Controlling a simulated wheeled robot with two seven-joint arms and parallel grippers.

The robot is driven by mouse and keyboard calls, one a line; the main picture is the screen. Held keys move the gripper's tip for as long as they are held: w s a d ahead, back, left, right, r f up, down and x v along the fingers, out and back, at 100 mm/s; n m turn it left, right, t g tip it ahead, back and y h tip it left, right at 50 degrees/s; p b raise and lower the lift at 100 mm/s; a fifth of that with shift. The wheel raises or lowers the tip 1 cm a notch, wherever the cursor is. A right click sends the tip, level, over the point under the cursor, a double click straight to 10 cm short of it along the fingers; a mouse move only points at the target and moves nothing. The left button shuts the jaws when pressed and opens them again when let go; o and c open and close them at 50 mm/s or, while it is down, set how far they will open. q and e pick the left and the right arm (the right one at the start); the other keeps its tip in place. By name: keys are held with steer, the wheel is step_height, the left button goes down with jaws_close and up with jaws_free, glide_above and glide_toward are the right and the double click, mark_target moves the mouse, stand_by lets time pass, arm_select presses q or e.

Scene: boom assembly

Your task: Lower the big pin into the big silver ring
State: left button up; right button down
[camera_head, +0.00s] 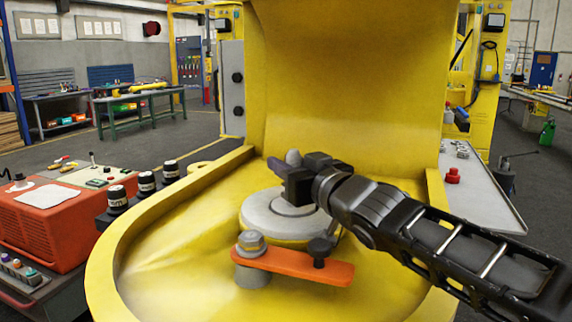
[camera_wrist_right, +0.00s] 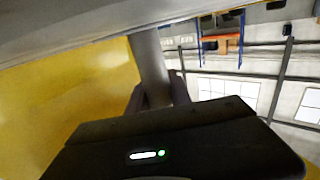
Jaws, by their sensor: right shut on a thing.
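The big silver ring (camera_head: 258,216) lies flat on the yellow boom part, a pale grey disc with a raised inner rim. My right gripper (camera_head: 288,172) is above the ring's middle, shut on the big pin (camera_head: 293,157). The pin's rounded grey top shows just above the fingers. In the right wrist view the pin (camera_wrist_right: 150,62) is a grey cylinder between the fingers, running up to a grey edge at the top of the picture. The fingers and wrist hide its lower end in the head view, so I cannot tell whether it is inside the ring. My left gripper is not in view.
An orange bar (camera_head: 310,265) with a grey bolt (camera_head: 251,245) and a dark knob (camera_head: 320,250) is in front of the ring. Yellow walls curve around the ring. An orange machine (camera_head: 45,235) stands left; a grey shelf (camera_head: 480,195) with a red part (camera_head: 453,176) is right.

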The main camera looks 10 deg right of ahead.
steer(key=shift+r, duration=0.25)
steer(key=c, duration=1.4)
jaws_free()
steer(key=shift+s, duration=0.1)
steer(key=o, duration=0.3)
steer(key=shift+f, duration=0.4)
steer(key=shift+s+d+r, duration=0.15)
steer(key=shift+s+r, duration=0.05)
steer(key=shift+s, duration=0.2)
steer(key=p+v, duration=0.2)
steer(key=v, duration=0.5)
steer(key=shift+r, duration=0.1)
